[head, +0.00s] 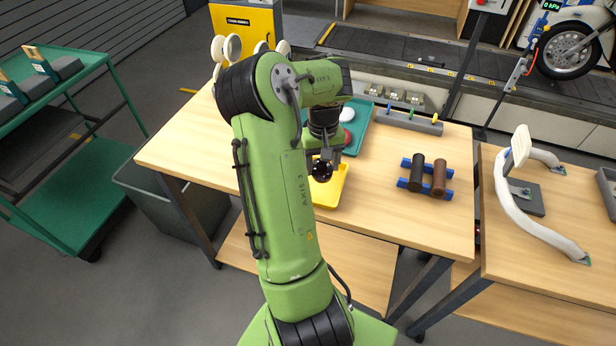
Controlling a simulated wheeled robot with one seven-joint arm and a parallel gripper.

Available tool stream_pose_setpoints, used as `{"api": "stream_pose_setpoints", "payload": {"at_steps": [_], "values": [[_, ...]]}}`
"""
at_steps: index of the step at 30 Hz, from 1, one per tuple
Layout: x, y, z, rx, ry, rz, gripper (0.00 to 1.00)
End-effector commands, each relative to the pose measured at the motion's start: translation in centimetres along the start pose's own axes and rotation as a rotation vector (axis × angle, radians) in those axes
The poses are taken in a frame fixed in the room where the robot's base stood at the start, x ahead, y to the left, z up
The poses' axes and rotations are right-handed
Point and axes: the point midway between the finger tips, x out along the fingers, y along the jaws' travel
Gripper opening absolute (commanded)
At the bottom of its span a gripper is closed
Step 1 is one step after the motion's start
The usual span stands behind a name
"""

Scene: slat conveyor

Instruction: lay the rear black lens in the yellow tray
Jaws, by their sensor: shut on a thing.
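My gripper (323,158) points down over the table and is shut on a round black lens (321,172). The lens is in front of the yellow tray (336,192) in the picture, over its left part. I cannot tell whether the lens touches the tray floor or hangs above it. My green arm hides the tray's left side. No other black lens shows clearly.
A teal tray (358,127) with a white disc (346,114) lies behind my gripper. A blue rack (420,188) with a black and a brown roller stands to the right. A grey bar with coloured pegs (409,121) lies farther back. The table front right is clear.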

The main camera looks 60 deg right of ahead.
Motion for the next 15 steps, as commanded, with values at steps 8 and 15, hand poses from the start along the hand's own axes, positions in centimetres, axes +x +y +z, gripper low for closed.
{"api": "stream_pose_setpoints", "payload": {"at_steps": [8,15], "values": [[4.6,-0.1,-0.2,-0.002,-0.005,0.0,0.35],[5.6,-0.1,-0.3,-0.002,0.0,-0.001,0.31]]}}
